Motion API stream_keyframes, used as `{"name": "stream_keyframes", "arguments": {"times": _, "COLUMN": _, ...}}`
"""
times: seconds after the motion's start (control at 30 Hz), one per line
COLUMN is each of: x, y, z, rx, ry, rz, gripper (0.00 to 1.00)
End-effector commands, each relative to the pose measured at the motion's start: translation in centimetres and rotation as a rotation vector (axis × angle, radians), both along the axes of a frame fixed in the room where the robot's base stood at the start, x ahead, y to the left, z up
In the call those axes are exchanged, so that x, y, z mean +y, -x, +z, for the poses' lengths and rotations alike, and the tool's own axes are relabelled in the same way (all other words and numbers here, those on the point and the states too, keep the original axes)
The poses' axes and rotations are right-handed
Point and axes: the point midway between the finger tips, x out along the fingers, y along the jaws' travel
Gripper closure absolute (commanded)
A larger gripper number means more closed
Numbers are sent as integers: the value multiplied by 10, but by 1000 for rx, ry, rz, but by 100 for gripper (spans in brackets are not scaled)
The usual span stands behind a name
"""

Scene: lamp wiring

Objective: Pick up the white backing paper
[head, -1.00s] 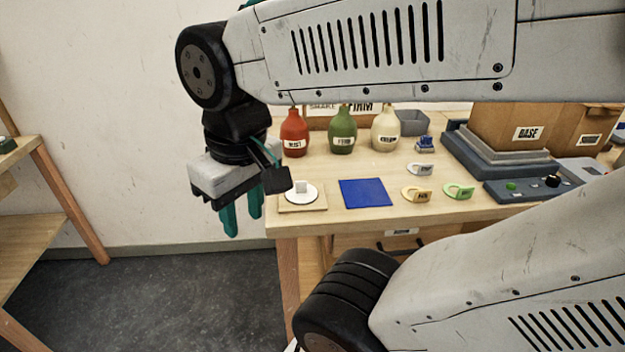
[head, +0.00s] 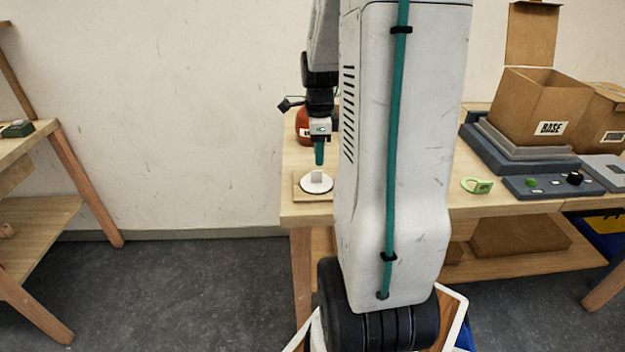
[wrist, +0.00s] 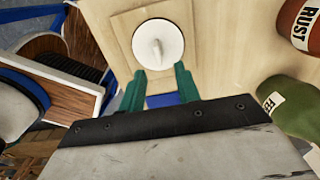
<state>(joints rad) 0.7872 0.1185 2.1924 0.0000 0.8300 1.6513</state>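The wooden board (head: 300,194) sits on the table. A red bottle (head: 303,125) stands behind it; a green bottle (wrist: 290,105) shows in the wrist view. A green tag (head: 477,186) and control panel (head: 540,187) are at right.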

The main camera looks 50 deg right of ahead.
Motion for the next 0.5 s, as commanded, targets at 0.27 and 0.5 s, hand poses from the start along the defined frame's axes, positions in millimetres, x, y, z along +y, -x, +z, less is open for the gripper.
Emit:
{"name": "stream_keyframes", "arguments": {"times": 0.27, "x": 1, "y": 1, "z": -34, "rx": 3, "ry": -3, "rz": 1, "gripper": 67}}
{"name": "stream_keyframes", "arguments": {"times": 0.5, "x": 2, "y": 2, "z": -66, "rx": 3, "ry": -3, "rz": 3, "gripper": 67}}
